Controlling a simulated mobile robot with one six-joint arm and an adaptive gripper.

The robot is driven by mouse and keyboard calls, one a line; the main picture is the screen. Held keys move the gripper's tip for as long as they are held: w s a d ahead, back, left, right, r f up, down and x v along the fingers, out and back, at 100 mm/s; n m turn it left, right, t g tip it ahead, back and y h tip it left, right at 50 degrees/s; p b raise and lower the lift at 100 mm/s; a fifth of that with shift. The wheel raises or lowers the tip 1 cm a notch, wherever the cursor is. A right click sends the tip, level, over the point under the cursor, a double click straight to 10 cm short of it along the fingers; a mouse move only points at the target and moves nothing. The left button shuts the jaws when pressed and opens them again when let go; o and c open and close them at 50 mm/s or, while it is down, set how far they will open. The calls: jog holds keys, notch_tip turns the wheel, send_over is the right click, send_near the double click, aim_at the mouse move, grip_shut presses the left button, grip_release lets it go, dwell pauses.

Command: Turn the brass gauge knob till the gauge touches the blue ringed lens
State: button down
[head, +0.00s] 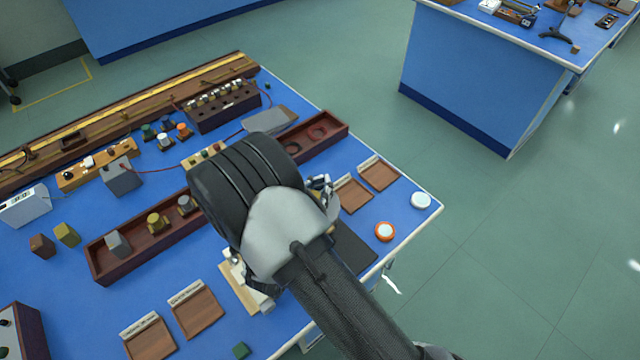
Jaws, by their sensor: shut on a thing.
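The arm's dark joint and grey wrist cover the middle of the head view. They hide my gripper's fingertips and whatever is between them. A cream base plate (236,284) with pale fittings shows at the lower left of the wrist, probably part of the gauge stand. Small silver and black metal parts (321,186) show at the wrist's right edge; I cannot tell what they belong to. The brass gauge knob, the gauge tip and the blue ringed lens are not visible. An orange-ringed disc (385,231) and a white disc (421,200) lie apart near the bench's right edge.
A long dark wooden tray (130,262) holding small blocks runs under the arm. Labelled wooden squares (194,311) lie at the front and more (379,175) at the right. Electrical boxes and a long rail (120,112) fill the back. Another blue bench (470,75) stands apart.

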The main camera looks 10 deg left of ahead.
jog(key=shift+s+f, duration=0.1)
jog(key=shift+f, duration=0.05)
jog(key=c, duration=1.5)
grip_release()
jog(key=shift+a, duration=0.15)
jog(key=shift+c, duration=0.2)
jog(key=shift+o, duration=0.3)
jog(key=v, duration=1.2)
